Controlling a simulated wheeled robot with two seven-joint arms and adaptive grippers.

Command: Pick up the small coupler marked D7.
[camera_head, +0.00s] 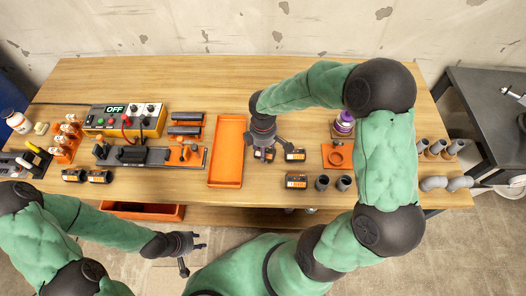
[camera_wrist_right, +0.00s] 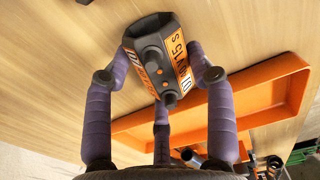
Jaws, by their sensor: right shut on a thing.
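My right gripper (camera_head: 265,148) comes down over the table just right of the orange tray. Its fingers are closed around a small dark coupler (camera_head: 263,155) with an orange label. In the right wrist view the coupler (camera_wrist_right: 150,65) sits between the purple-grey fingers (camera_wrist_right: 160,88), its two round ports facing the camera. The label lettering is turned and hard to read; its end may be D7. Two similar orange-labelled couplers stand to the right, one beside the gripper (camera_head: 295,155) and one nearer the front edge (camera_head: 296,181). My left gripper (camera_head: 193,254) hangs before the table, fingers spread, empty.
The empty orange tray (camera_head: 228,119) lies left of the right gripper. Dark pipe pieces (camera_head: 322,183) stand near the front edge. An orange fixture (camera_head: 337,168) and purple-topped bottle (camera_head: 344,122) are to the right. A power box (camera_head: 125,118) and more couplers (camera_head: 99,177) are left.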

